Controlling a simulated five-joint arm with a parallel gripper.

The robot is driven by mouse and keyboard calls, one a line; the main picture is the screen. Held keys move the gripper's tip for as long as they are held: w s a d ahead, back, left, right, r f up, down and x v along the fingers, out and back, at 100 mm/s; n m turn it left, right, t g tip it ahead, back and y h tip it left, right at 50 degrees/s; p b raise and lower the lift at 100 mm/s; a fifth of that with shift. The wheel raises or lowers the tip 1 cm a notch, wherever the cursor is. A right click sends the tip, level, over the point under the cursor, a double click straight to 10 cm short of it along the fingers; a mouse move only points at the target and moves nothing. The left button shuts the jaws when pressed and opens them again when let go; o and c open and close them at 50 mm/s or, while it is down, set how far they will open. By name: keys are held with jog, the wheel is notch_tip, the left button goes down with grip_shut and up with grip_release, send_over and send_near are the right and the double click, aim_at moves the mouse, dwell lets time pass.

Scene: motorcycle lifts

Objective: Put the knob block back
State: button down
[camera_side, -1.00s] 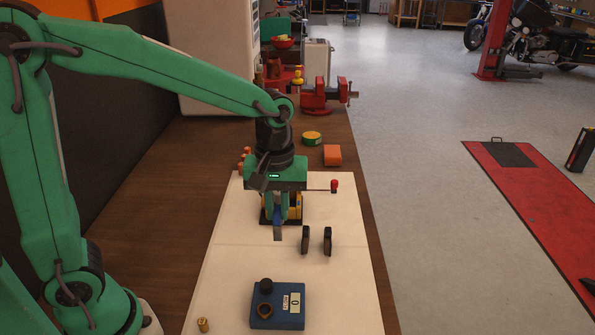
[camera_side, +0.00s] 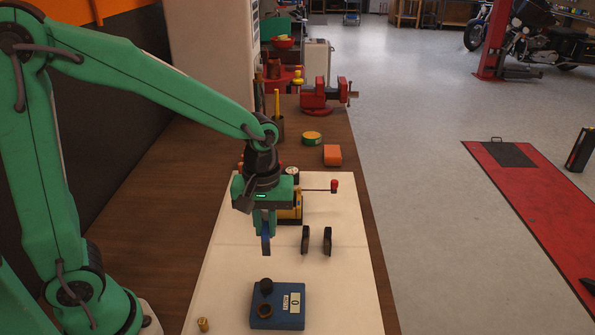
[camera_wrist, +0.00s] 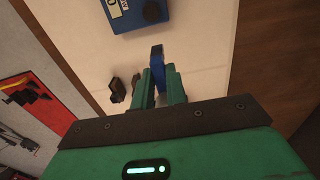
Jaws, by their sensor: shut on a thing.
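My gripper (camera_side: 265,230) is shut on a blue block (camera_side: 266,245), held upright above the pale mat. The blue block (camera_wrist: 157,60) also shows between my green fingers (camera_wrist: 161,84) in the wrist view. No knob is visible on it; the fingers hide part of it. A blue box (camera_side: 277,305) with a black knob, a brown ring and a display reading 0 stands on the mat, nearer the side camera than my gripper. Part of this box (camera_wrist: 128,22) shows at the top of the wrist view.
Two dark upright brackets (camera_side: 316,240) stand right of my gripper. A yellow device (camera_side: 293,208) with a gauge stands behind it, by a red-tipped lever (camera_side: 334,186). A small brass cylinder (camera_side: 203,324) is at front left. The mat (camera_side: 235,265) is bare between gripper and box.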

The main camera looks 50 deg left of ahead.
jog(key=w+a+f, duration=0.4)
jog(key=a, duration=0.2)
jog(key=shift+a+f, duration=0.25)
jog(key=shift+a, duration=0.05)
jog(key=shift+f, duration=0.1)
jog(key=shift+f, duration=1.9)
jog(key=shift+f, duration=0.1)
jog(key=c, duration=1.4)
grip_release()
notch_tip(320, 180, up, 12)
